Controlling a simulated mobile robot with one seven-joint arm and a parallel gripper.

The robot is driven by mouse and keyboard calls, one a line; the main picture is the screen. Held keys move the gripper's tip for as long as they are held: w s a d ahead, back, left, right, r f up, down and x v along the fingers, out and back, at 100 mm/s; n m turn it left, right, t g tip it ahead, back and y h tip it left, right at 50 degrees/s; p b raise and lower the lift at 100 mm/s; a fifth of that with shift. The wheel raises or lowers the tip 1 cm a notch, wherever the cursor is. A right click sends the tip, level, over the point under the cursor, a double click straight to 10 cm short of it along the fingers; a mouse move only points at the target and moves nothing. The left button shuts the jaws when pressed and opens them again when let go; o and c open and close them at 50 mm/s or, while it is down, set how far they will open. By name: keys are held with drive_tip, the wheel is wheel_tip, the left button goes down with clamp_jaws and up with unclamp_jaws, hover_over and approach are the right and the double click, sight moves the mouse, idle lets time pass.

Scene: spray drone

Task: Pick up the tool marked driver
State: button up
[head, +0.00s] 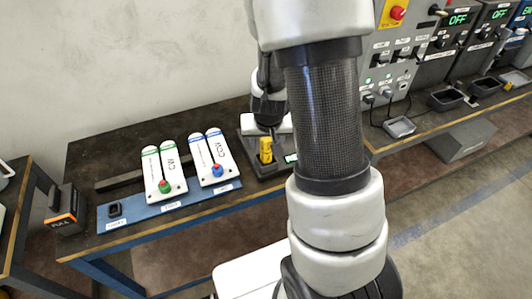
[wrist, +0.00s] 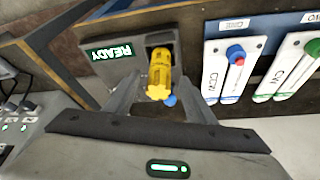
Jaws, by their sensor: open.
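A yellow tool (head: 266,149) stands in a dark dock on the bench, left of my arm in the head view. I cannot read any marking on it. In the wrist view the yellow tool (wrist: 160,74) shows in the dock's recess, beside a lit READY display (wrist: 112,53). My gripper (wrist: 163,84) is open, with its fingers to either side of the tool in that picture. I cannot tell whether they touch it. My gripper (head: 268,128) also shows from above, over the dock.
A box marked FULL (head: 66,210) is at far left. Control panels (head: 400,60) and trays (head: 399,127) stand right.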

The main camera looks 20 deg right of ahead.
drive_tip(key=shift+x, duration=1.45)
drive_tip(key=shift+r, duration=0.1)
clamp_jaws()
